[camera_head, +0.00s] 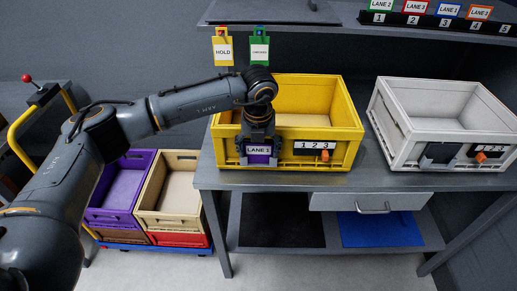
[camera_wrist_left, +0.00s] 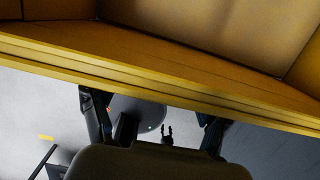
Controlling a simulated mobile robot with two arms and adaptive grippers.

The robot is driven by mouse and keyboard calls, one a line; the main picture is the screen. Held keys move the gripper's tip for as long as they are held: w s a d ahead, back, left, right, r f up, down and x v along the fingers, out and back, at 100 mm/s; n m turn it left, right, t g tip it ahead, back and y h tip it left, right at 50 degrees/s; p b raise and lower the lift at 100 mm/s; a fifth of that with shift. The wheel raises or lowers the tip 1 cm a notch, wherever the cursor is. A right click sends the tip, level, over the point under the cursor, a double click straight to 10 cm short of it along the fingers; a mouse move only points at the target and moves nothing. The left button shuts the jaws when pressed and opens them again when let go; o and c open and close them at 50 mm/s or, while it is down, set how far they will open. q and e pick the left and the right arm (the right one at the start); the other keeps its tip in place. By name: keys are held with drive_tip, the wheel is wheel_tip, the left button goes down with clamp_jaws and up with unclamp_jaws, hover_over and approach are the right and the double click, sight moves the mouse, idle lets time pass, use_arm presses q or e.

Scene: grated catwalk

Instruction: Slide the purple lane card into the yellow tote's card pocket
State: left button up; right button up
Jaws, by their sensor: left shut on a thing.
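The yellow tote (camera_head: 347,147) stands on the grey bench. Its front wall has a number panel reading 1 2 3 with an orange slider. The purple lane card (camera_head: 258,159), with a white LANE 2 label, is upright at the left part of that front wall. My left gripper (camera_head: 258,150) points down and is shut on the card, a finger at each side. The card pocket is hidden behind the card and gripper; I cannot tell whether the card is inside it. In the left wrist view the tote's rim (camera_wrist_left: 150,75) crosses above my fingers (camera_wrist_left: 153,125).
A white tote (camera_head: 404,139) with a dark front pocket stands to the right. HOLD (camera_head: 223,49) and green (camera_head: 260,50) tags hang above the yellow tote. More lane cards (camera_head: 448,10) sit in a rack at top right. Purple (camera_head: 119,190) and tan (camera_head: 169,191) crates are below left.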

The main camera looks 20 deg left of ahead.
idle(0.3)
use_arm(q)
drive_tip(key=o, duration=1.1)
drive_tip(key=shift+r, duration=0.15)
wheel_tip(320, 180, up, 8)
drive_tip(key=p, duration=0.3)
drive_tip(key=shift+p, duration=0.4)
